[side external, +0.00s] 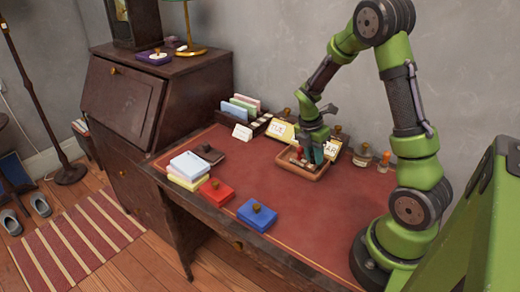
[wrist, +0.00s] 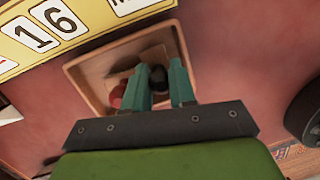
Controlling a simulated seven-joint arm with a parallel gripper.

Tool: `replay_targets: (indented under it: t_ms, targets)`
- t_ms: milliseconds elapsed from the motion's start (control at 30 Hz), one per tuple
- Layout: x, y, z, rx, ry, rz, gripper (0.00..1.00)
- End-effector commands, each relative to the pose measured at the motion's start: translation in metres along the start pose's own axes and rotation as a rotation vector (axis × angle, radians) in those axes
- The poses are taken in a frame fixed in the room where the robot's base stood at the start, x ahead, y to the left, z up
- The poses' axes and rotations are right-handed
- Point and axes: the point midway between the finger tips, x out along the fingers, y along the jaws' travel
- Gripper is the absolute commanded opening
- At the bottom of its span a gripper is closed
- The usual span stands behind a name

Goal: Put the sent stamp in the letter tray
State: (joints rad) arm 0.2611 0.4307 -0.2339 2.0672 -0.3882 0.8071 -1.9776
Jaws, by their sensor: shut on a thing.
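My gripper (wrist: 160,82) reaches down into a shallow tan tray (side external: 305,173) on the red-topped desk. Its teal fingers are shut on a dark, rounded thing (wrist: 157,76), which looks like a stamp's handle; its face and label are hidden. In the side view my gripper (side external: 316,152) hides part of the tray, where red and dark stamp pieces (side external: 297,157) show. I cannot tell which one is the sent stamp. A dark holder (side external: 232,118) with upright pastel envelopes, which looks like the letter tray, stands at the back, left of my gripper.
A yellow calendar block (side external: 283,131) stands close behind the tan tray. Small bottles (side external: 362,156) stand to its right. A red pad (side external: 216,192), a blue pad (side external: 257,214) and a paper stack (side external: 189,168) lie toward the front left. The desk middle is clear.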

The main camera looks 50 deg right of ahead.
Motion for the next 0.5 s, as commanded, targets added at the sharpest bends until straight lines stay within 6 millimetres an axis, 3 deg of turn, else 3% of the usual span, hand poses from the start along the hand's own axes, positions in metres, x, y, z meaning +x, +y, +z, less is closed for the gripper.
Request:
replay_targets:
  t_ms: [167,200,267,500]
  targets:
    - [0.0025,0.0002,-0.0006,0.000,0.000,-0.001,0.00]
    - [0.0032,0.0002,-0.0008,0.000,0.000,-0.001,0.27]
    - [0.0028,0.0003,-0.0007,-0.001,0.000,-0.001,0.36]
    - [0.0025,0.0004,-0.0006,-0.001,0.000,0.000,0.36]
